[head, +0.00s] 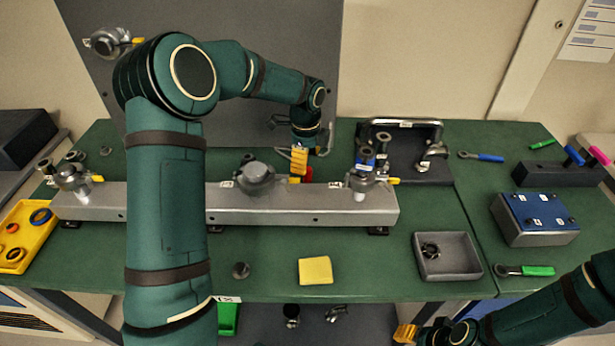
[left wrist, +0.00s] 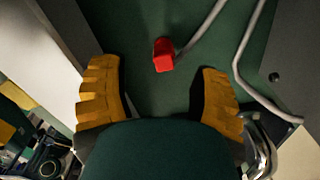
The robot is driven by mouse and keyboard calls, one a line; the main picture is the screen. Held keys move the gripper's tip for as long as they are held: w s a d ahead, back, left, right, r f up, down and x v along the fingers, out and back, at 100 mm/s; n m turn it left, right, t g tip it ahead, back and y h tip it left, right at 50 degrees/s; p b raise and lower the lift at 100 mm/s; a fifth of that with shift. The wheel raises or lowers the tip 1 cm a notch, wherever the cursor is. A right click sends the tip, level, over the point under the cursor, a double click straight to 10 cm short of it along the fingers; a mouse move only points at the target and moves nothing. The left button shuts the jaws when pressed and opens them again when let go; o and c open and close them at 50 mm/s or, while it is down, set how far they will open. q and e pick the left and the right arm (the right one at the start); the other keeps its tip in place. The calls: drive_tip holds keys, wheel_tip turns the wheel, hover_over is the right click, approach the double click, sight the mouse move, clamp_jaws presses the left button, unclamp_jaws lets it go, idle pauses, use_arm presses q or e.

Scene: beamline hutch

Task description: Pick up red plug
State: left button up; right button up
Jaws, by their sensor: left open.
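The red plug (left wrist: 163,55) lies on the green bench top, with a grey cable running off to the upper right in the left wrist view. In the head view a small part of the red plug (head: 307,174) shows behind the metal rail, beside my left gripper (head: 299,162). My left gripper (left wrist: 160,75) is open. Its two yellow fingers stand apart on either side of the plug in the picture, with a gap on both sides. My right gripper (head: 405,333) is at the bottom of the head view, away from the plug; its opening cannot be made out.
A metal rail (head: 300,205) with valve fittings crosses the bench in front of the plug. A black plate with a metal handle (head: 400,124) stands to its right. A grey upright panel (head: 220,60) rises behind. A yellow pad (head: 315,270) and grey tray (head: 447,257) lie nearer.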

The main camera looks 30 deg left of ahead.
sight(307, 174)
use_arm(q)
drive_tip(key=shift+w+d+f+b, duration=0.15)
drive_tip(key=shift+f+b, duration=0.15)
drive_tip(key=shift+f, duration=1.15)
drive_tip(key=shift+w+a+f+b, duration=0.1)
drive_tip(key=shift+f+b, duration=0.15)
drive_tip(key=shift+f, duration=1.15)
clamp_jaws()
